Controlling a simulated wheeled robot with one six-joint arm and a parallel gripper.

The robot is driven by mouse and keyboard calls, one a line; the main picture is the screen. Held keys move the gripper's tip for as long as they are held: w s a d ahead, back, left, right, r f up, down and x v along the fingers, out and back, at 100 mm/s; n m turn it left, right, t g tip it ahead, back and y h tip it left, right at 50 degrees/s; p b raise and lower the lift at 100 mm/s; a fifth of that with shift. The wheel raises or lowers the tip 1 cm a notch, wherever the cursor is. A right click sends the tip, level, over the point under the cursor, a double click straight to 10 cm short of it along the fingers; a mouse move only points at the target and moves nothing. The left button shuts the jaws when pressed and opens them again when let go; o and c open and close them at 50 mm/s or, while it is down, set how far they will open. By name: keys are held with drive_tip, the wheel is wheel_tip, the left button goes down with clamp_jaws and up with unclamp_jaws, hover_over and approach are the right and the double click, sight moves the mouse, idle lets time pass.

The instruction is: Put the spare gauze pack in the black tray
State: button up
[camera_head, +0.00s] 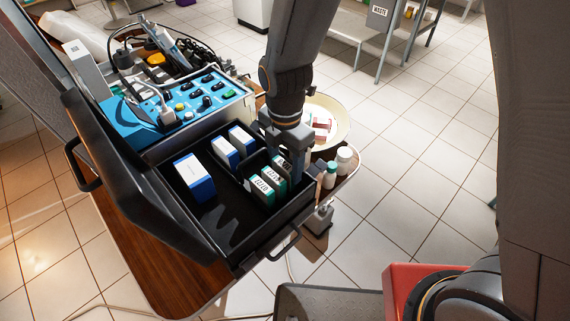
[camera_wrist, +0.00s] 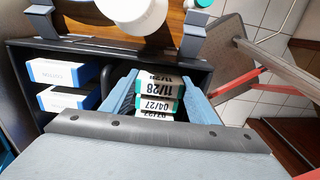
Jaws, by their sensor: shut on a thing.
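Green-and-white gauze packs with printed dates stand in a row at the right side of the open black tray (camera_head: 226,236). The front pack (camera_head: 262,190) and another pack just behind it show in the head view. My gripper (camera_head: 284,160) points down over the back of this row and is shut on a green-and-white pack. In the wrist view, my gripper's fingers (camera_wrist: 158,84) flank the dated packs, and the pack marked 11/28 (camera_wrist: 153,88) lies between them. The fingers hide part of the row, and I cannot tell whether the held pack is lifted.
Several blue-and-white boxes (camera_head: 194,178) stand in the tray's left and back parts. Its front floor is bare. A blue control box (camera_head: 190,108) stands behind. A round dish (camera_head: 340,112) and small bottles (camera_head: 344,158) stand right of the tray, close to my gripper.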

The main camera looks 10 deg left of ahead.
drive_tip(key=shift+f, duration=0.45)
drive_tip(key=shift+f, duration=0.15)
drive_tip(key=o, duration=1.1)
